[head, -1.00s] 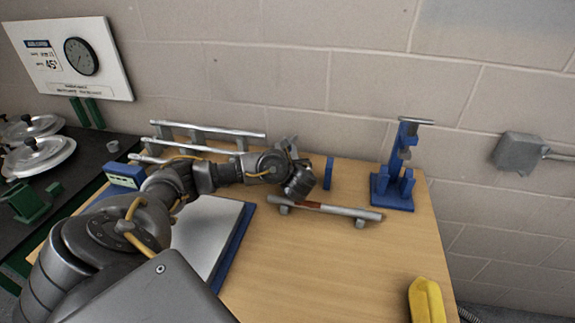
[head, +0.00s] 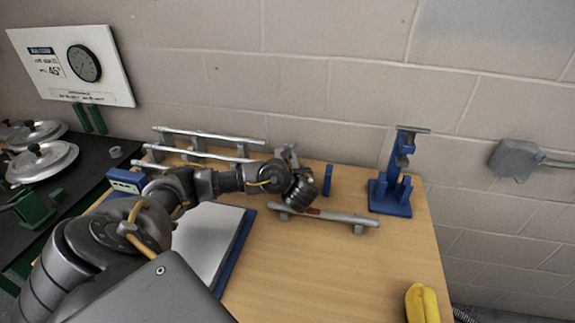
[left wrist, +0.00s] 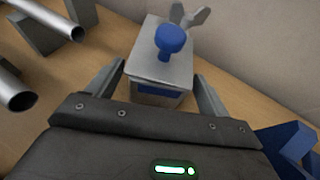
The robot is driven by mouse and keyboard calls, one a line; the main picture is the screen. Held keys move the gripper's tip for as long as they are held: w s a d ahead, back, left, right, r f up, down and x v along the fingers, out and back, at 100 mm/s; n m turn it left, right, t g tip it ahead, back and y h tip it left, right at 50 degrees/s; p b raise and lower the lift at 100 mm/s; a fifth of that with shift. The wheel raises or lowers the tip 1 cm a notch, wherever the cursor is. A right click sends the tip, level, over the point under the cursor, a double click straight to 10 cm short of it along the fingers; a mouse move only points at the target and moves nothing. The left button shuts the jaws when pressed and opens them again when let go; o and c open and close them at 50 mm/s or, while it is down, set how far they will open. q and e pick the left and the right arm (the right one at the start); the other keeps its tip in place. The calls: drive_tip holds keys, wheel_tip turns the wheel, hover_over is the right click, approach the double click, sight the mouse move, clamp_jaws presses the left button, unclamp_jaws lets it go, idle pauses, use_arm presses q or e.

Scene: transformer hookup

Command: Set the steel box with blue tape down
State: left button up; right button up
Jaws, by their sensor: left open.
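The steel box with blue tape (left wrist: 160,68) stands upright on the wooden table in the left wrist view. It has a blue knob (left wrist: 171,40) on top, a wing-shaped metal piece behind, and a blue tape patch on its near face. My left gripper (left wrist: 155,88) is open, with one finger on each side of the box; the wrist body hides the box's lower front. In the head view my left gripper (head: 300,190) is over the back of the table, and the box is mostly hidden behind it. My right gripper is not in view.
A metal bar on short feet (head: 335,217) lies just in front of the gripper. A blue stand (head: 391,195) is to its right, and metal rails (head: 210,136) are at the back left. A yellow object (head: 422,303) is at the right front. The table's middle is clear.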

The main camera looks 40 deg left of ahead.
use_arm(q)
drive_tip(key=p+v, duration=0.6)
drive_tip(key=v, duration=0.3)
drive_tip(key=shift+r+p, duration=0.25)
drive_tip(key=shift+p, duration=0.05)
drive_tip(key=shift+s+d, duration=0.15)
drive_tip(key=shift+d, duration=0.15)
